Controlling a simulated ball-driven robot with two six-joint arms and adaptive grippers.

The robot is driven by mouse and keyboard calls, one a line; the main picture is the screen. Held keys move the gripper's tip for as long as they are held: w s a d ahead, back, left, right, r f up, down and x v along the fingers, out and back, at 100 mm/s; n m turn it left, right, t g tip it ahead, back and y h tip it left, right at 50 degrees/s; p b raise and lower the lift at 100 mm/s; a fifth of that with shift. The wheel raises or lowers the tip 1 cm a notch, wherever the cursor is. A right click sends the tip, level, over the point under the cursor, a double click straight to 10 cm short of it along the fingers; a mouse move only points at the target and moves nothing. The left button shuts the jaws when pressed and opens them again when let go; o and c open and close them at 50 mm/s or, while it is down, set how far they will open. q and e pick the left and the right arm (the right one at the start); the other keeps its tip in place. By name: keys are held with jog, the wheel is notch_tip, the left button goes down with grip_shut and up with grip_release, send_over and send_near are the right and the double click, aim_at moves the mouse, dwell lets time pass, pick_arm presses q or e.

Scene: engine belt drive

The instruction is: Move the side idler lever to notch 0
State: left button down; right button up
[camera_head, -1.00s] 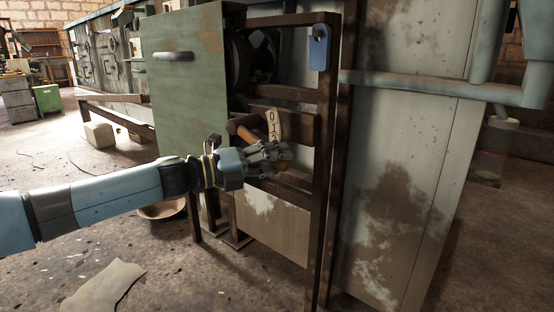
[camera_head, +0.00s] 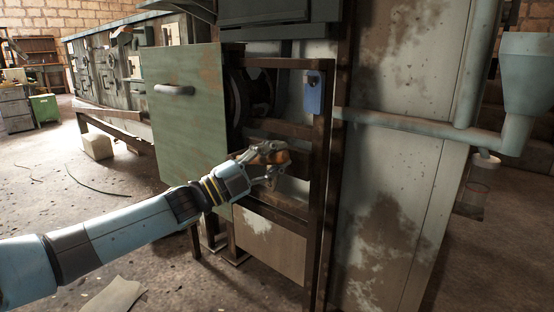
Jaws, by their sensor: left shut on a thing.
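My left gripper (camera_head: 268,158) is at the dark belt-drive frame, right of the green panel. It is shut on the orange-brown side idler lever (camera_head: 272,157), of which only a small part shows between the fingers. The notch plate with its numbers cannot be made out; the gripper covers that spot, so I cannot tell which notch the lever is at. My right gripper is not in view.
A green panel door (camera_head: 185,125) with a handle stands left of the frame, near my forearm. A dark pulley (camera_head: 258,93) sits behind it. A blue tag (camera_head: 313,93) hangs on the right post. A pipe (camera_head: 400,123) runs to the right.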

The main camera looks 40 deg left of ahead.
pick_arm(q)
jog(key=shift+a+r+n, duration=0.1)
jog(key=shift+r+n, duration=0.2)
jog(key=shift+r, duration=0.05)
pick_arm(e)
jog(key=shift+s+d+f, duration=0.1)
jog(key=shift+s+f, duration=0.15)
pick_arm(q)
jog(key=c, duration=1.2)
grip_release()
jog(key=shift+o, duration=1.1)
jog(key=v, duration=1.2)
jog(key=shift+f, duration=0.1)
